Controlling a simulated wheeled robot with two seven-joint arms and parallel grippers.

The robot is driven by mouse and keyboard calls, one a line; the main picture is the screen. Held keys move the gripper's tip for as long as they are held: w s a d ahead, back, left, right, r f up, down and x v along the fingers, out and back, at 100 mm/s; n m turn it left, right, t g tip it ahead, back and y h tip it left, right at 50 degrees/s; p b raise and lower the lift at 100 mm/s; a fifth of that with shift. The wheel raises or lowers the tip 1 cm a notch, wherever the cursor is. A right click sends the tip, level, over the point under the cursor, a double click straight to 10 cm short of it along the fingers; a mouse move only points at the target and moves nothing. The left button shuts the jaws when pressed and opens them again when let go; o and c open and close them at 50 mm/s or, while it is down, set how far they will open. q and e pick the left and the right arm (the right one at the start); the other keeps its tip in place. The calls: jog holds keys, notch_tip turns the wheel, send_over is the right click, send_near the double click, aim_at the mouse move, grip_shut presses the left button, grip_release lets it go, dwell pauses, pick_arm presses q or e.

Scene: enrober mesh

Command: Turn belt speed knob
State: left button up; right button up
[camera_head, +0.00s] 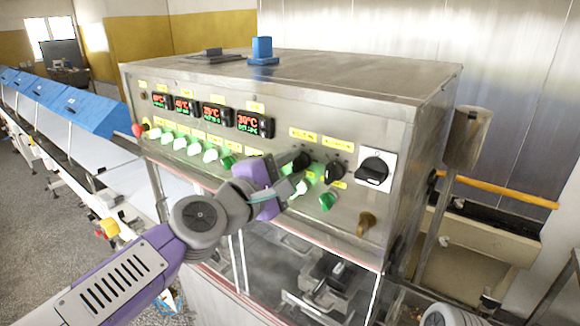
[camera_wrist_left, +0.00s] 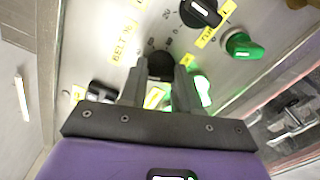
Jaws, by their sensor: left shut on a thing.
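The belt speed knob (camera_wrist_left: 161,66) is a round black knob with a dial scale, beside a yellow label beginning "BELT" (camera_wrist_left: 125,42) in the left wrist view. My left gripper (camera_wrist_left: 160,80) has its two fingers on either side of this knob and is shut on it. In the head view the left gripper (camera_head: 294,176) reaches the front of the steel control panel (camera_head: 285,128), and the black knob (camera_head: 301,160) shows just beyond the fingers, partly hidden by them. My right gripper is not in view.
Another black knob (camera_head: 334,171) sits close on the right, then a larger black rotary switch (camera_head: 374,170). A green knob (camera_head: 327,201) is just below. Several lit green switches and red displays (camera_head: 248,122) line the panel's left. A blue-covered conveyor (camera_head: 95,108) runs at left.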

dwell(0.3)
pick_arm(q)
jog(key=o, duration=1.1)
jog(key=shift+c, duration=0.2)
jog(key=shift+s+a, duration=0.1)
jog(key=b+v, duration=0.1)
jog(key=v, duration=0.6)
jog(key=shift+s, duration=0.15)
jog(key=shift+a, duration=0.1)
